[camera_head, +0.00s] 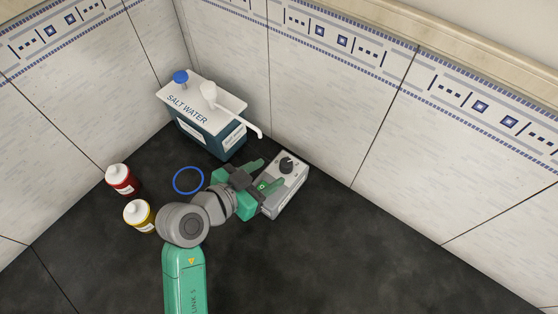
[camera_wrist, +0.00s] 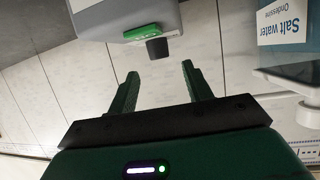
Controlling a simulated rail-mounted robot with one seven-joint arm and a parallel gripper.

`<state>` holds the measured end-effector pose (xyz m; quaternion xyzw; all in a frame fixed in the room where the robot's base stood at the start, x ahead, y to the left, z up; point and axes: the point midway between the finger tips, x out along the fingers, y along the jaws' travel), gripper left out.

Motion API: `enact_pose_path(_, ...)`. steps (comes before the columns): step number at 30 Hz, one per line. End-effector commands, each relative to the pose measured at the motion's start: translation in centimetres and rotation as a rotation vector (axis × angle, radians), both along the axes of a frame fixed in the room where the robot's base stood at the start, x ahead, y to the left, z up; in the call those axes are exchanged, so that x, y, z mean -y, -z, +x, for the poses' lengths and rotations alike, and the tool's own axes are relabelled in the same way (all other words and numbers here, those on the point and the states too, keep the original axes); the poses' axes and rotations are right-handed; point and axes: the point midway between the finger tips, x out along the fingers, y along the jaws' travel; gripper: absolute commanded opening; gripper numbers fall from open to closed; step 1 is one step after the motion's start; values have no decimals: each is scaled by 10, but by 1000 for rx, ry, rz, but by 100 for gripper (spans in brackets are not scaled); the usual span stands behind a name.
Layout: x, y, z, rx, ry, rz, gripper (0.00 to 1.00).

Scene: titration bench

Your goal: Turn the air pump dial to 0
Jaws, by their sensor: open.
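The air pump (camera_head: 288,196) is a light grey box standing on the dark bench near the right-hand wall. Its black dial (camera_head: 287,165) sits on the top face; I cannot read its setting. My gripper (camera_head: 272,171) is open beside the pump, its two green fingers reaching toward the dial. In the wrist view the pump (camera_wrist: 120,12) is at the top, with a green panel (camera_wrist: 148,33) and the dark dial (camera_wrist: 157,48). There the gripper (camera_wrist: 160,70) has its fingers spread, and the dial lies just beyond the fingertips, roughly centred between them. Nothing is held.
A salt water tank (camera_head: 200,118) with a blue knob and white spout stands behind the gripper in the corner. A blue ring (camera_head: 188,180) lies on the bench. Red (camera_head: 121,180) and yellow (camera_head: 139,216) bottles stand left. The bench at right front is clear.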

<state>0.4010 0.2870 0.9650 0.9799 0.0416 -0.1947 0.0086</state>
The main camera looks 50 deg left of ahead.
Motion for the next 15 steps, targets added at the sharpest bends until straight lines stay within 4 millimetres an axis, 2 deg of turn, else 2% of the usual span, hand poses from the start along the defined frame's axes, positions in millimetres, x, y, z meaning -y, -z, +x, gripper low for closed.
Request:
enact_pose_path(5,0,1,4,0,1,0,50)
enact_pose_path(15,-5,24,59,1,2,2,50)
